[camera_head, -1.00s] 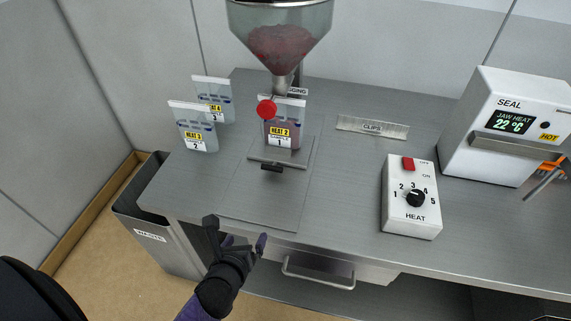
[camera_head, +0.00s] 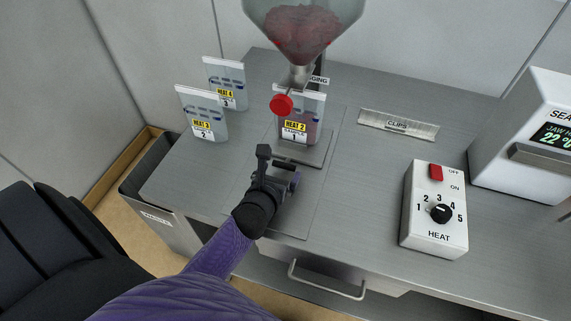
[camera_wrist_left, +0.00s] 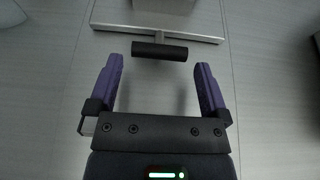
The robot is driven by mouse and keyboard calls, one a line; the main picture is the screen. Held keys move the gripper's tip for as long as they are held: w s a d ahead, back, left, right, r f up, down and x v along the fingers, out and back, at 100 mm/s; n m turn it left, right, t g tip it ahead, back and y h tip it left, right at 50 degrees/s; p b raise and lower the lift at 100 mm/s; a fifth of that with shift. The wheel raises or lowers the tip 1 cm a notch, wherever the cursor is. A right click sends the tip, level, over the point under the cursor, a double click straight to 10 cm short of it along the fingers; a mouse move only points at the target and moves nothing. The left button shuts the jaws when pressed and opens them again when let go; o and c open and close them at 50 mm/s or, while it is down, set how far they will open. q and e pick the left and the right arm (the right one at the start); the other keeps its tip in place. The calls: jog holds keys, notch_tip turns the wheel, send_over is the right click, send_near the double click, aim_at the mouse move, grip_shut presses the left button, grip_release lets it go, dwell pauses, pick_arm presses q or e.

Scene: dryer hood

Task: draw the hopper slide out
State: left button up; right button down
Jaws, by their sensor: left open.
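The glass hopper (camera_head: 306,30) holds reddish material above a metal spout, with a red round knob (camera_head: 281,104) at the spout. Below it, pouch 1 (camera_head: 297,122) stands upright on a metal plate (camera_head: 317,160) with a black bar handle (camera_head: 286,164) in front. My left gripper (camera_head: 280,167) is open and empty over the bench, at the handle. In the left wrist view the handle (camera_wrist_left: 159,51) lies just ahead of the two fingertips, centred between them. I cannot tell which of these parts is called the slide. My right gripper is not in view.
Two more pouches (camera_head: 203,115) stand left of the hopper. A heat control box (camera_head: 434,212), a clips tray (camera_head: 398,125) and a sealer (camera_head: 530,140) are on the right. A waste bin (camera_head: 165,215) and a drawer handle (camera_head: 327,283) are at the front.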

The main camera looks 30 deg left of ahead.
aim_at(283, 168)
pick_arm(q)
jog(key=shift+b+x, duration=0.45)
jog(key=shift+x, duration=1.55)
jog(key=shift+c, duration=0.3)
grip_shut()
